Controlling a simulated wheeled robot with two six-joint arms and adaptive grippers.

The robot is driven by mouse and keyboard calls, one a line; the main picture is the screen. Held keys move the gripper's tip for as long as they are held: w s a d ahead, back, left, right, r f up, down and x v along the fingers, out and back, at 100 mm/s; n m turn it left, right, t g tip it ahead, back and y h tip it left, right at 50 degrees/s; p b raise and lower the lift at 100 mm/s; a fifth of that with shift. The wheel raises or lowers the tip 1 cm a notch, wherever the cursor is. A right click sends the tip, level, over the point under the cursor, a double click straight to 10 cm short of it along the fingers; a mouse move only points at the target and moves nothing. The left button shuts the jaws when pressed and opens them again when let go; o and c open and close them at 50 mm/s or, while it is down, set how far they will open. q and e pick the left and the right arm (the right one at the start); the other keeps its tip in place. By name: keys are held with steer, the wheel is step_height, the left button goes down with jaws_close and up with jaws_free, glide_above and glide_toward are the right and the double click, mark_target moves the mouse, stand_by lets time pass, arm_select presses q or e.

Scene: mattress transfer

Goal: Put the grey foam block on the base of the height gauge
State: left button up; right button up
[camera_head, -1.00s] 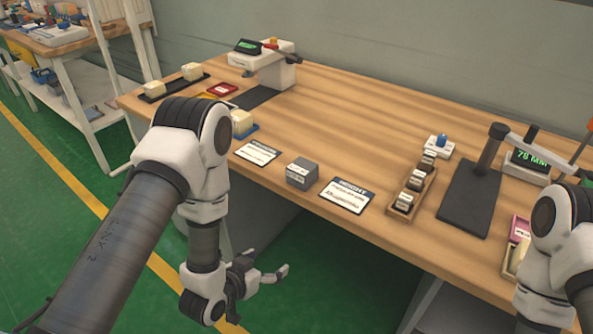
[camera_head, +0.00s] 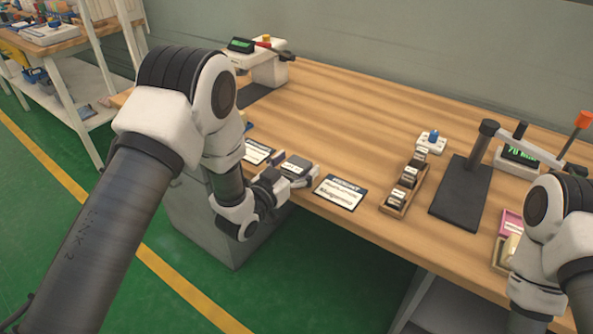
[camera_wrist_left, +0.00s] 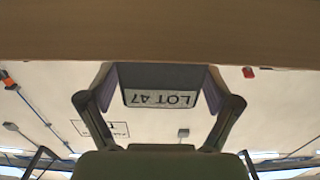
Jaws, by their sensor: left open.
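The grey foam block (camera_head: 296,166) lies near the front edge of the wooden bench, between two printed cards. My left gripper (camera_head: 297,170) is open, with one finger on each side of the block. In the left wrist view the block (camera_wrist_left: 160,78) shows its label "LOT 47" upside down between the spread fingers (camera_wrist_left: 159,92); I see no clear closing contact. The height gauge has a flat dark base (camera_head: 461,197), which is bare, with a post and arm (camera_head: 487,145) at its back and a green display (camera_head: 521,153). My right gripper is out of view.
The height card (camera_head: 340,192) lies just right of the block. A wooden tray with several small blocks (camera_head: 408,182) stands between that card and the gauge base. A white device with a blue knob (camera_head: 431,143) is behind it. The bench middle is clear.

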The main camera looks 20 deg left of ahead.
arm_select(q)
steer(key=c, duration=1.2)
steer(key=shift+r, duration=0.15)
steer(key=shift+c, duration=0.2)
steer(key=shift+r+p, duration=0.25)
steer(key=shift+p, duration=0.1)
step_height(320, 180, up, 3)
steer(key=shift+r+p, duration=0.15)
steer(key=shift+p, duration=1.05)
steer(key=s+d+p, duration=0.2)
steer(key=s+d, duration=0.2)
steer(key=s, duration=1.1)
steer(key=n+t+y+p, duration=0.1)
steer(key=n+y+p, duration=0.25)
steer(key=y, duration=0.25)
glide_toward(297, 163)
steer(key=a, duration=0.1)
steer(key=a+r, duration=0.1)
steer(key=a, duration=0.1)
steer(key=shift+s+a+r+n, duration=0.2)
steer(key=shift+a+r+n, duration=0.05)
